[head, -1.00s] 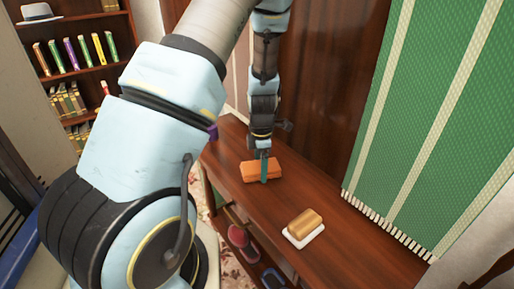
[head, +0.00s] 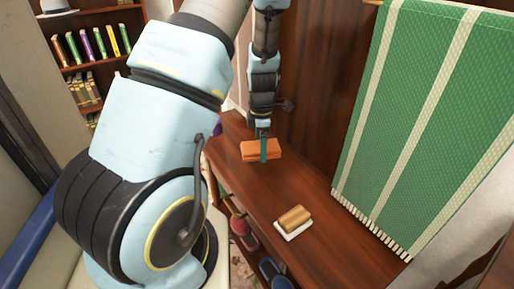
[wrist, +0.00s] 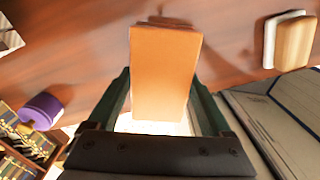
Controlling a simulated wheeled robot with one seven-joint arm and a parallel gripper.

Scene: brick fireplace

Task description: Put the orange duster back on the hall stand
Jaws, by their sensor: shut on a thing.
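The orange duster (head: 251,151) is a rectangular block, held in my gripper (head: 263,149) over the far left part of the dark red-brown wooden hall stand's top (head: 325,220). In the wrist view the orange duster (wrist: 166,65) sits between my two dark green fingers (wrist: 163,95), which are shut on it; a pale strip shows at its near end. I cannot tell whether the duster touches the top or hangs just above it.
A tan block on a white base (head: 294,218) lies on the stand's nearer part. Shoes (head: 244,232) sit on the shelf below. A green striped cloth (head: 405,120) hangs at right. A purple round thing (wrist: 42,110) is at left in the wrist view. A bookcase (head: 95,65) stands at back left.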

